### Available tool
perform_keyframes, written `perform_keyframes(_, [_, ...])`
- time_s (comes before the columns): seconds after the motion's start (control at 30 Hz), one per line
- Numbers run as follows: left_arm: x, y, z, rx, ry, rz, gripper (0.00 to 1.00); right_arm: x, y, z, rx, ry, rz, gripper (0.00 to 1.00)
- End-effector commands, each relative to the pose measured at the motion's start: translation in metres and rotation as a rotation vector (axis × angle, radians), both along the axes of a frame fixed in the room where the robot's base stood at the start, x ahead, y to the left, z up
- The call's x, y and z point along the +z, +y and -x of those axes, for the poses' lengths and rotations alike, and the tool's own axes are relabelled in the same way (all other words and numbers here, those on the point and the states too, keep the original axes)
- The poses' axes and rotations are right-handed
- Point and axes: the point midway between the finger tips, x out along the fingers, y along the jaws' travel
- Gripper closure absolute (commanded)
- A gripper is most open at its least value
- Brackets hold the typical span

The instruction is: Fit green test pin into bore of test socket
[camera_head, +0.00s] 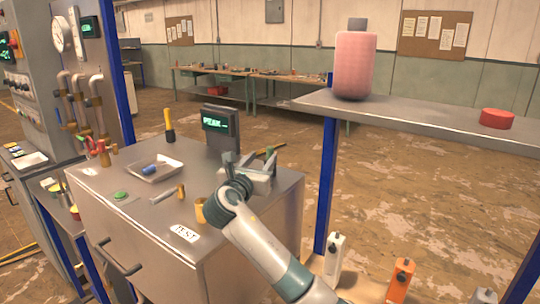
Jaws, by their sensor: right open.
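My right arm comes in from the bottom, and its open right gripper (262,168) is over the right back part of the grey cabinet top. I see nothing held between its fingers. My left gripper is not in view.
The cabinet top (105,179) also holds a tray (147,175) with a blue piece, a small display (219,125), a yellow-black tool (169,126) and a metal rod (164,195). A shelf (425,123) with a pink cylinder (354,65) is at right.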

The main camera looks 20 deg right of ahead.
Motion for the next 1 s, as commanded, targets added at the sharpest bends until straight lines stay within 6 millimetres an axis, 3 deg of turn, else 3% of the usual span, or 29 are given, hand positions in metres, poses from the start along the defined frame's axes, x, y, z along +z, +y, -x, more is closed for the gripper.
perform_keyframes(0.27, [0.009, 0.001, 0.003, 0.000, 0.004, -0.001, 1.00, 0.002, -0.008, -0.008, -0.003, 0.002, 0.001, 0.59])
perform_keyframes(0.6, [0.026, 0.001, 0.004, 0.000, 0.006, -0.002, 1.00, 0.000, -0.031, -0.038, -0.002, 0.003, 0.001, 0.59])
perform_keyframes(1.0, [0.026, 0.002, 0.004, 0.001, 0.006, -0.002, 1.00, -0.001, -0.032, -0.041, 0.000, 0.001, 0.000, 0.59])
